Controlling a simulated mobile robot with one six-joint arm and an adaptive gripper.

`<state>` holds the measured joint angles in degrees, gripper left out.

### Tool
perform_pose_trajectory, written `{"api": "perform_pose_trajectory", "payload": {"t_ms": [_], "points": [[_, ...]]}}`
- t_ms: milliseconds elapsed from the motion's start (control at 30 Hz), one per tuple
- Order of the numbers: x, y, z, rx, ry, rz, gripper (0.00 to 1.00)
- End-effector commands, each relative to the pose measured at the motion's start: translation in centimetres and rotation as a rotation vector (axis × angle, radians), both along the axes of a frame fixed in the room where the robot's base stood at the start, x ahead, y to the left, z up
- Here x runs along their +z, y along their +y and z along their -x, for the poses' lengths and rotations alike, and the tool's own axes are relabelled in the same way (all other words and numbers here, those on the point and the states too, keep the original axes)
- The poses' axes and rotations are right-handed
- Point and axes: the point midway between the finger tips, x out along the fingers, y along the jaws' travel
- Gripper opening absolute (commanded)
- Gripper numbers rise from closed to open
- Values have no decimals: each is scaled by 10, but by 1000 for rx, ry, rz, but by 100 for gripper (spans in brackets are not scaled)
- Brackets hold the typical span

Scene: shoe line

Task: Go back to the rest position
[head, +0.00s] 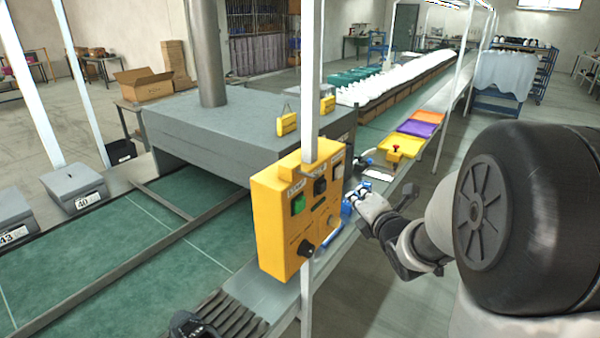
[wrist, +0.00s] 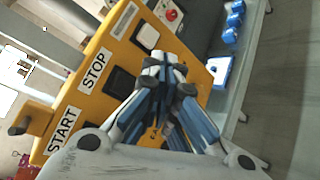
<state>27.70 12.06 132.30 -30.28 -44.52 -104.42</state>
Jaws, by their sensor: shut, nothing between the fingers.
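My gripper (head: 362,193) is at the right of the yellow control box (head: 292,212) in the head view, with my arm reaching in from the right. In the wrist view my gripper (wrist: 165,62) has its blue and grey fingers closed together, with nothing between them. The fingers overlap the control box (wrist: 98,52) face in that view; I cannot tell whether they touch it. The START label (wrist: 61,132) and STOP label (wrist: 95,73) are readable, and part of the panel is hidden behind the fingers.
A white post (head: 311,85) stands at the control box. A grey machine (head: 245,125) spans the green conveyor (head: 130,245). Grey shoe boxes (head: 75,187) stand at left. Yellow (head: 401,146), purple (head: 416,128) and orange (head: 427,117) trays line the side shelf. Open floor lies at right.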

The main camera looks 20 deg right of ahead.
Motion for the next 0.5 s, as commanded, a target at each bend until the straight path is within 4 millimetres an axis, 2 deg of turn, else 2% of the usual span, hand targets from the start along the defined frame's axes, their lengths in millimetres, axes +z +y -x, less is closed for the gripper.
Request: {"api": "perform_pose_trajectory", "payload": {"t_ms": [133, 267, 367, 500], "points": [[3, 3, 2, -14, 8, -29, 0], [12, 16, 17, -99, 60, -197, 0], [18, 34, 45, -234, 123, -435, 0], [18, 69, 104, -478, 209, -828, 0]]}}
